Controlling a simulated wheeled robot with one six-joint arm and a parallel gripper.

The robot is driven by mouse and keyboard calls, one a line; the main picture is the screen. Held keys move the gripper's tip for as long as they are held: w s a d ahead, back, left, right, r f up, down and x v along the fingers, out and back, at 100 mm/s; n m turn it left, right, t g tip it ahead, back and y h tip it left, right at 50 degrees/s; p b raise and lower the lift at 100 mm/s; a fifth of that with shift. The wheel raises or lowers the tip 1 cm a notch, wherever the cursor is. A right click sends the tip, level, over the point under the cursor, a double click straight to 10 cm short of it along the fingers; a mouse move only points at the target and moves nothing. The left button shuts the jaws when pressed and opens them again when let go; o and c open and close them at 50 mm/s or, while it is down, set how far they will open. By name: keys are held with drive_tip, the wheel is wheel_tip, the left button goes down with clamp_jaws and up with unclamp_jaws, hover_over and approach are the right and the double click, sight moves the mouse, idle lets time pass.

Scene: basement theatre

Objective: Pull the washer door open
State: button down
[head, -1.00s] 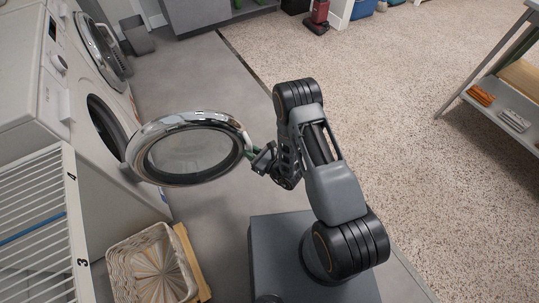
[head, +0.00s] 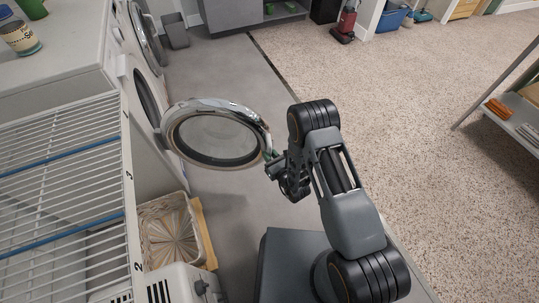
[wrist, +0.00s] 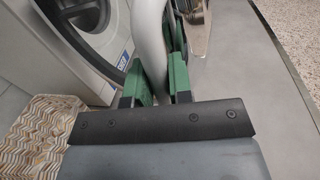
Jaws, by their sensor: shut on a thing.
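The washer door (head: 214,137) is a round chrome ring with a glass window. It stands swung well out from the white washer, whose dark round opening (head: 149,105) shows behind it. My gripper (head: 271,160) is at the door's free edge, on the side away from the washer. In the wrist view, the green fingers of my gripper (wrist: 164,80) are shut on the pale, curved rim of the door (wrist: 150,35). The exact contact is partly hidden between the fingers.
A woven basket (head: 169,232) sits on the floor below the door. A white wire rack (head: 60,165) stands at the left front. A second washer (head: 146,35) is farther back. Grey floor is clear beyond the door, and a shelf (head: 515,117) stands at right.

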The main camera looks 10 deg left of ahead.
drive_tip(key=shift+a+r, duration=0.1)
drive_tip(key=shift+a, duration=0.1)
drive_tip(key=c, duration=1.2)
unclamp_jaws()
drive_tip(key=shift+o, duration=0.8)
drive_tip(key=shift+d, duration=0.15)
drive_tip(key=b+v, duration=0.2)
drive_tip(key=v, duration=1.1)
drive_tip(key=shift+s+d+b, duration=0.25)
drive_tip(key=shift+s+b, duration=0.05)
drive_tip(key=shift+b, duration=0.1)
drive_tip(key=shift+a+p, duration=0.1)
drive_tip(key=shift+p, duration=0.2)
